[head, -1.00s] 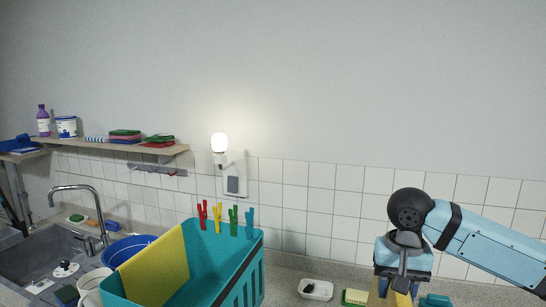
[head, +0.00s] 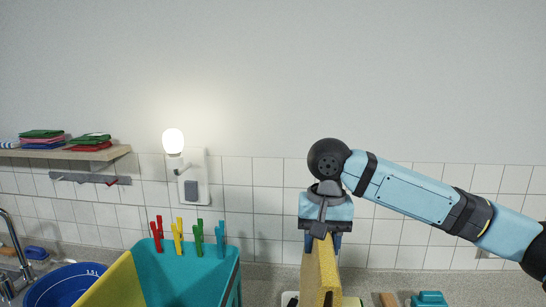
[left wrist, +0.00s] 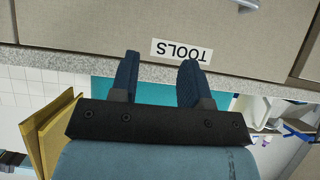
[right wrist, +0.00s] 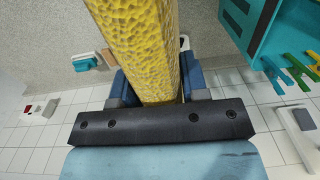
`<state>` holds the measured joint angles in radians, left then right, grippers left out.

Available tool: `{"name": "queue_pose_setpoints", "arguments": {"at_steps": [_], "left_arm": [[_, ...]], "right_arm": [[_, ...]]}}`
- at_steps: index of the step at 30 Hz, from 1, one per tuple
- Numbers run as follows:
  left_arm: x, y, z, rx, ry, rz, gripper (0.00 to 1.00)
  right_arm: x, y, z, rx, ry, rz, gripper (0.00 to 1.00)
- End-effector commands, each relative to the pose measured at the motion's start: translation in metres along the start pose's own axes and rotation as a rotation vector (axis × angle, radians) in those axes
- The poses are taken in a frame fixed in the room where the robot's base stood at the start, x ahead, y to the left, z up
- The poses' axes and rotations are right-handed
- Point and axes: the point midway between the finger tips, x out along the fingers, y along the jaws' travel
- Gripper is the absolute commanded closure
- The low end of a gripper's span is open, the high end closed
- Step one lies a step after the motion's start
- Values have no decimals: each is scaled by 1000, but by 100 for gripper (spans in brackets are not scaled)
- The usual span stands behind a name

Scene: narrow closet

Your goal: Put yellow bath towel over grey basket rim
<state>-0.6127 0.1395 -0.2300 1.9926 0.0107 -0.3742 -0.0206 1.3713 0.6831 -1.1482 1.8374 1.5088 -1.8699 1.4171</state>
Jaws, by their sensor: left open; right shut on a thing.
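A yellow towel (head: 322,275) with a rough texture hangs folded from my right gripper (head: 322,236), above the counter to the right of the basket. The right wrist view shows the towel (right wrist: 142,45) between the fingers. The basket (head: 190,270) looks teal, not grey, and is cut off by the bottom edge. A second yellow cloth or panel (head: 112,285) lies at its left side; how it is attached is unclear. My left gripper (left wrist: 157,82) is open and empty in front of drawer fronts; it is outside the head view.
Red, yellow, green and blue pegs (head: 178,236) stand on the basket's back rim. A blue bowl (head: 65,285) is left of it. A lit lamp (head: 173,145) is on the wall. A brush (head: 428,298) lies on the counter at the right. A drawer label (left wrist: 181,50) reads TOOLS.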

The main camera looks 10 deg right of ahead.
Motion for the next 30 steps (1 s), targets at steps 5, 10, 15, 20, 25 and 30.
{"name": "queue_pose_setpoints", "arguments": {"at_steps": [5,10,15,20,25,30], "left_arm": [[-8,-2,-10,0,0,-4,57],[-14,-1,-15,-2,-3,-7,57],[-17,-2,-17,-3,-5,-9,57],[-17,-2,-17,-3,-6,-10,57],[-14,-2,-12,-4,-6,-10,57],[-9,0,-6,-6,-7,-5,57]], "right_arm": [[-72,-38,15,-2,6,-4,100],[-127,-65,35,2,8,7,100],[-158,-80,49,8,11,21,100],[-168,-86,55,10,11,26,100],[-165,-97,55,10,11,26,100],[-161,-115,55,9,12,26,100]]}}
